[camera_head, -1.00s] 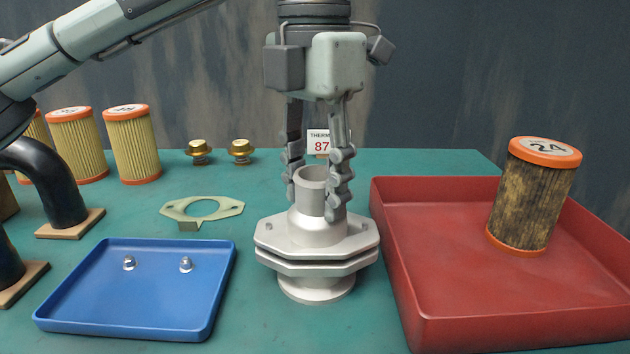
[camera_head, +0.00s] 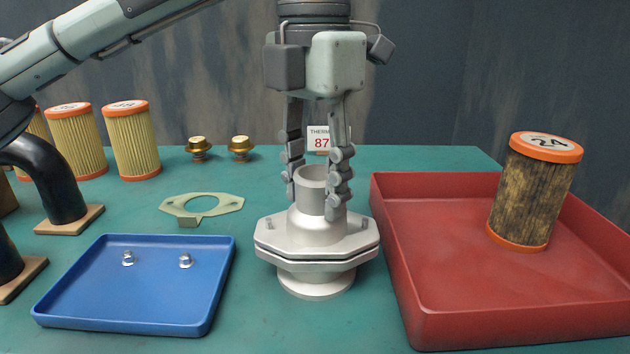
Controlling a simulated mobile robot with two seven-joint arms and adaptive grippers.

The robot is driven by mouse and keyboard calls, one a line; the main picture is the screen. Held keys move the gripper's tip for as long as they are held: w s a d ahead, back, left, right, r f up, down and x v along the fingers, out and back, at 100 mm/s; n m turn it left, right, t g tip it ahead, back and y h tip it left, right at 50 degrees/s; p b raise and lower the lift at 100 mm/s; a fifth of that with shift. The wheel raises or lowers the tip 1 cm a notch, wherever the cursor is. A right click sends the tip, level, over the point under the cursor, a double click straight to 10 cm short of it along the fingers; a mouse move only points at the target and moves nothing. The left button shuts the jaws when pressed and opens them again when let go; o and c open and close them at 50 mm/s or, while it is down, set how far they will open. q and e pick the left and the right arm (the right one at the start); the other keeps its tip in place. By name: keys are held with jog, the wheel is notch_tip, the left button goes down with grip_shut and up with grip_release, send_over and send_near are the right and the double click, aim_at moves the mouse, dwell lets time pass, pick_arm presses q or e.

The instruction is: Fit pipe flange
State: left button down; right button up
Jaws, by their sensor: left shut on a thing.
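A grey metal pipe flange (camera_head: 315,228) with a short upright neck stands in the middle of the table. Its octagonal plate lies over the matching plate of a round-footed lower flange (camera_head: 316,283), with only a thin dark line between them. A stud end shows at the upper plate's left. My left gripper (camera_head: 317,188) points straight down and is shut on the flange's neck. Two nuts (camera_head: 185,261) lie in the blue tray (camera_head: 130,320). A pale green gasket (camera_head: 172,207) lies flat behind the tray. My right gripper is not in view.
A red tray (camera_head: 470,329) with a dirty filter (camera_head: 535,190) stands close on the right. Clean filters (camera_head: 131,142), brass caps (camera_head: 240,148) and a sign reading 87 (camera_head: 320,139) stand behind. Black bent pipes (camera_head: 52,180) are at left.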

pick_arm(q)
jog(key=shift+f, duration=0.1)
jog(key=c, duration=1.3)
grip_release()
jog(key=o, duration=0.5)
jog(key=shift+c, duration=0.2)
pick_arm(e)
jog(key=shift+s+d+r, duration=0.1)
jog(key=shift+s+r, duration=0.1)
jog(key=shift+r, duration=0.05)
pick_arm(q)
jog(key=shift+c, duration=0.2)
jog(key=shift+r+p, duration=2.3)
jog(key=shift+r, duration=1.2)
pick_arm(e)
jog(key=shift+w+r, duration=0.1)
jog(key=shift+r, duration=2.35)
